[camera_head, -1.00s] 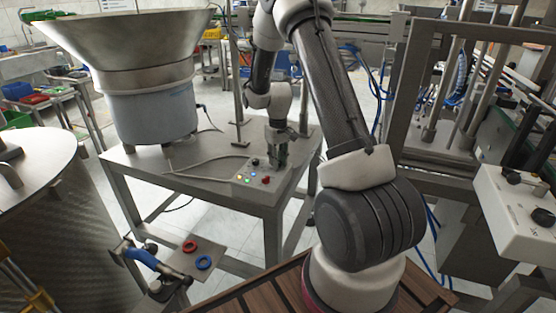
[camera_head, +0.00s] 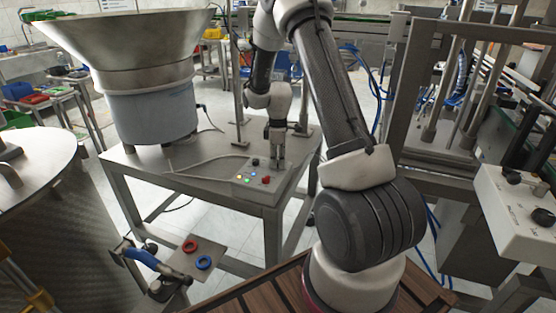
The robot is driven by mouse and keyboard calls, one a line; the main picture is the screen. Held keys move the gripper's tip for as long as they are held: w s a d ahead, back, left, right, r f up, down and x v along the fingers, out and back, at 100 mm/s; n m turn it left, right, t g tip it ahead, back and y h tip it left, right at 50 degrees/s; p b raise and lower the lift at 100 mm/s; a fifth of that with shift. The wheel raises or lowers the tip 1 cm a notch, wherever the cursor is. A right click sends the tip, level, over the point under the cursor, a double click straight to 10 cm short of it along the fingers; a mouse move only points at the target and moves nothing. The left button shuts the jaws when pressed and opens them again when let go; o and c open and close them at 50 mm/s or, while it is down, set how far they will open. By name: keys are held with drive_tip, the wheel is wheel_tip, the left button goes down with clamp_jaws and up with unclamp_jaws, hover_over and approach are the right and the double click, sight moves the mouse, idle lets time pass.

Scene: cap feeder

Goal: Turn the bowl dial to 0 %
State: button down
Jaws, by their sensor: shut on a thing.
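The bowl feeder (camera_head: 150,105) stands on a steel table at the left, with a wide metal bowl on a blue-grey drum. Its small control box (camera_head: 258,180) sits at the table's front right. The box carries a black knob (camera_head: 255,162), a red button (camera_head: 266,180) and several small lit lamps. My gripper (camera_head: 277,165) points down over the back right of the box, to the right of the black knob. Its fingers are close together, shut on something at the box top. The fingers hide what they hold, likely a dial, and its setting cannot be read.
A grey cable (camera_head: 200,178) runs over the steel table (camera_head: 150,168) from the feeder to the box. A red ring (camera_head: 190,246) and a blue ring (camera_head: 204,263) lie on a small low plate in front. Another control box (camera_head: 520,215) stands at the right.

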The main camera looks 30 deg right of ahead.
drive_tip(key=shift+w+n, duration=0.1)
drive_tip(key=shift+n, duration=1.4)
drive_tip(key=c, duration=1.2)
unclamp_jaws()
drive_tip(key=shift+c, duration=0.2)
wheel_tip(320, 180, up, 12)
